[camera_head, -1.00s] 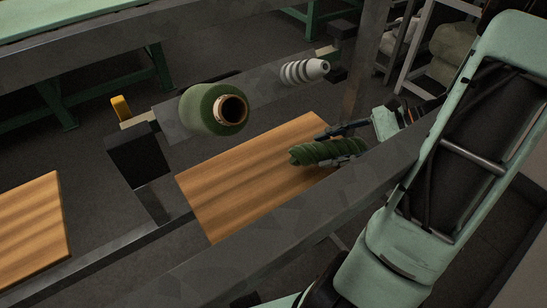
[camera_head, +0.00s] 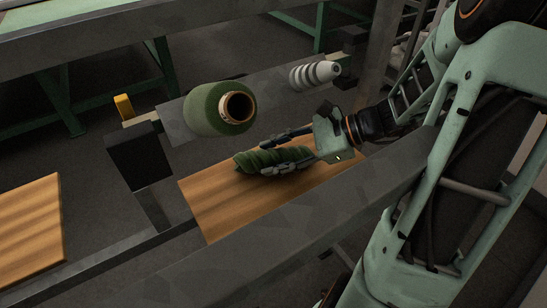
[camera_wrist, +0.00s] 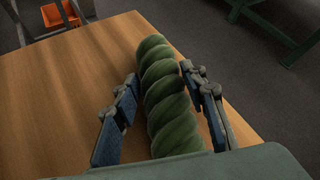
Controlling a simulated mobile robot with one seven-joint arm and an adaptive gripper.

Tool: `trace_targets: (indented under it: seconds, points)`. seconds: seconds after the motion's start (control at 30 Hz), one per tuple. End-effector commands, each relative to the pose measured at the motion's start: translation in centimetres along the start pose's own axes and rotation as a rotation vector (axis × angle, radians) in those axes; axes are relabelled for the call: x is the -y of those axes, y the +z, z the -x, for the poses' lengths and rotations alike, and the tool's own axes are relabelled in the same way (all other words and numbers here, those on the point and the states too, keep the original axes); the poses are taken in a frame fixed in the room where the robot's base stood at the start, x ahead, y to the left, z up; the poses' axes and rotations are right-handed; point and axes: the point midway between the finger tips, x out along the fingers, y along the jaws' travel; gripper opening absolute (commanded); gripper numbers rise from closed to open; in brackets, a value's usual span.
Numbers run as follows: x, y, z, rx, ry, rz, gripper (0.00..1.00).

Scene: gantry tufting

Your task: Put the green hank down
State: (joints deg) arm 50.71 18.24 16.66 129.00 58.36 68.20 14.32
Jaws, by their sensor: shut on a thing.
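The green hank (camera_head: 248,162) is a twisted, rope-like bundle in the head view, over the wooden board (camera_head: 212,208). My gripper (camera_head: 266,157) reaches in from the right and is shut on the hank, one finger along each side. In the wrist view the hank (camera_wrist: 166,92) runs lengthwise between the two fingers (camera_wrist: 160,88), its far end pointing away over the wooden top (camera_wrist: 60,100). Its near end is hidden by the gripper body. I cannot tell whether the hank touches the board or hangs just above it.
A green yarn cone (camera_head: 205,110) and a ribbed white spool (camera_head: 312,75) sit on the grey rail behind. A grey beam (camera_head: 290,225) crosses in front of the board. Another wooden board (camera_head: 30,230) lies far left. An orange bin (camera_wrist: 60,15) shows in the wrist view.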

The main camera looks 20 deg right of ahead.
Motion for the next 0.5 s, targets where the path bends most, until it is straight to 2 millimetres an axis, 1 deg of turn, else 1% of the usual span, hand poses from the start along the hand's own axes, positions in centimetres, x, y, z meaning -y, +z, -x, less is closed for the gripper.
trace_targets:
  seconds: [0.27,0.3,0.43,0.5]
  points:
    - [-0.02,-0.08,-0.07,0.0,0.001,0.003,0.13]
    - [-0.02,-0.08,-0.06,0.0,0.001,0.003,0.41]
    - [-0.01,-0.05,-0.04,0.0,0.001,0.003,0.56]
    - [-0.01,-0.05,-0.03,0.0,0.001,0.003,0.57]
